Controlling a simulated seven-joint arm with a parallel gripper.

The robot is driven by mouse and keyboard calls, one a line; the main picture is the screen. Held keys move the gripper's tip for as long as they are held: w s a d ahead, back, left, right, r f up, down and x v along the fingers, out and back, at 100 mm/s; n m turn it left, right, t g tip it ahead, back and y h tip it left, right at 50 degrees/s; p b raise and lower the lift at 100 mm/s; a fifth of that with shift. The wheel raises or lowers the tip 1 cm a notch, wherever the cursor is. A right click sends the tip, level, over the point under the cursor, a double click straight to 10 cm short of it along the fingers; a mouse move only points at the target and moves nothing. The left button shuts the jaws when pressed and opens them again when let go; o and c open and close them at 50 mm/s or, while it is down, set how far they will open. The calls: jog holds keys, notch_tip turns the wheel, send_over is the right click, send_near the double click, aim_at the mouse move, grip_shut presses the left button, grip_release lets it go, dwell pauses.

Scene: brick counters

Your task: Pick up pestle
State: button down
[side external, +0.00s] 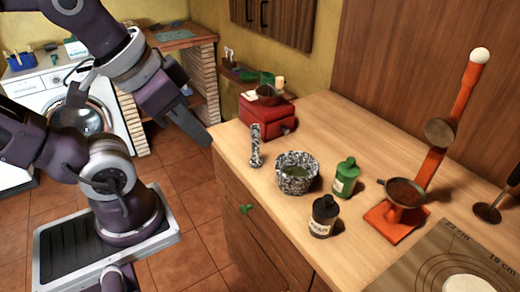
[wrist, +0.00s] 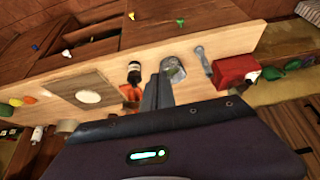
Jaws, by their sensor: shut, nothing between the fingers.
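The pestle (side external: 256,147) is speckled grey and stands upright on the wooden counter, between the red box and the mortar. It also shows in the wrist view (wrist: 203,61), right of the fingers. The mortar (side external: 297,178) is a speckled black-and-white bowl with something green inside; in the wrist view the mortar (wrist: 174,70) is just right of the fingertips. My gripper (side external: 206,141) is in the air left of the counter edge, apart from the pestle. In the wrist view my gripper (wrist: 157,82) has its fingers together, holding nothing.
A red box (side external: 266,117) stands behind the pestle. A green bottle (side external: 345,179) and a dark bottle (side external: 323,216) stand right of the mortar. An orange stand (side external: 396,226) rises farther right, near a mat (side external: 425,275). The counter's left edge drops to a tiled floor.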

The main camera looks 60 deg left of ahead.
jog(key=c, duration=2.2)
grip_release()
jog(key=c, duration=1.1)
grip_release()
jog(key=shift+c, duration=0.2)
jog(key=m+g, duration=0.6)
jog(key=m, duration=1.2)
send_over(256, 140)
notch_tip(256, 140, down, 12)
jog(key=shift+w+a+r, duration=0.1)
jog(key=shift+w+r, duration=0.05)
jog(key=shift+m, duration=0.4)
jog(key=f, duration=0.5)
jog(key=a+f, duration=0.1)
jog(key=f, duration=0.1)
jog(key=shift+w+f, duration=0.15)
